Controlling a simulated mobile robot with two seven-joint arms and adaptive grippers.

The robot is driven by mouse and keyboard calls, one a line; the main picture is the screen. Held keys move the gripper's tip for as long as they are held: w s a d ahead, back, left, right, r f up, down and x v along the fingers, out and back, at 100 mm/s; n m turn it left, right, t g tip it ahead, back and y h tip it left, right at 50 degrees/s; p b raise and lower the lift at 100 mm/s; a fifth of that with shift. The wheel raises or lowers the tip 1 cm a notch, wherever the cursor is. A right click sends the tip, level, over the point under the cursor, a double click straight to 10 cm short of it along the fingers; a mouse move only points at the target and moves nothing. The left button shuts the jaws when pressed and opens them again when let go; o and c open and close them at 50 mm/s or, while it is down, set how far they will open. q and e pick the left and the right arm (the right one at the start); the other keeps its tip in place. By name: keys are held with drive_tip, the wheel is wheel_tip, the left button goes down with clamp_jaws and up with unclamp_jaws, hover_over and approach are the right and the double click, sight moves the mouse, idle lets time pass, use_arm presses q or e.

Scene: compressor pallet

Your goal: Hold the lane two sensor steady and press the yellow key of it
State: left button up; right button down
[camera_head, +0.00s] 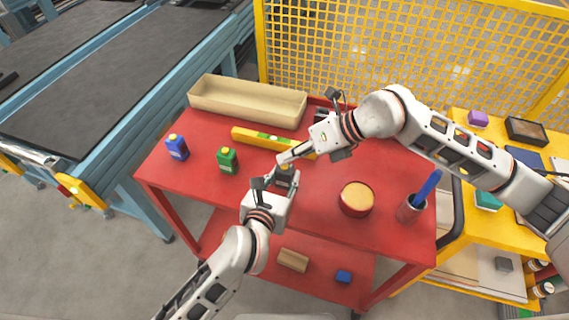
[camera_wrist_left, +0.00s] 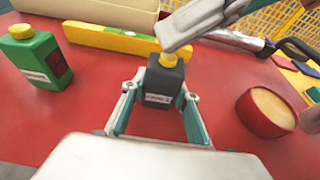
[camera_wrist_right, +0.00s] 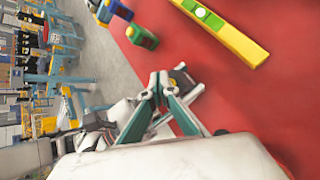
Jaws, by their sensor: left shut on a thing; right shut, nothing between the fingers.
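The dark grey sensor (camera_wrist_left: 163,86) with a yellow key (camera_wrist_left: 168,60) on top stands upright on the red table; its white label is too blurred to read. My left gripper (camera_wrist_left: 157,92) is shut on its sides. In the head view the sensor (camera_head: 285,176) is partly covered by my grippers. My right gripper (camera_head: 284,159) is shut and empty, its tips just above the key. In the right wrist view these closed tips (camera_wrist_right: 158,88) are beside the sensor, which is partly hidden. I cannot tell whether they touch the key.
A green bottle-shaped unit (camera_head: 227,160) and a blue one (camera_head: 177,147) stand to the left. A yellow spirit level (camera_head: 262,140) and a beige tray (camera_head: 246,104) lie behind. A red round tin (camera_head: 356,200) and a cup (camera_head: 410,209) holding a blue tool are to the right.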

sight(288, 165)
drive_tip(key=shift+f, duration=0.45)
idle(1.6)
drive_tip(key=shift+r, duration=0.9)
drive_tip(key=shift+r, duration=2.55)
use_arm(q)
drive_tip(key=o, duration=1.3)
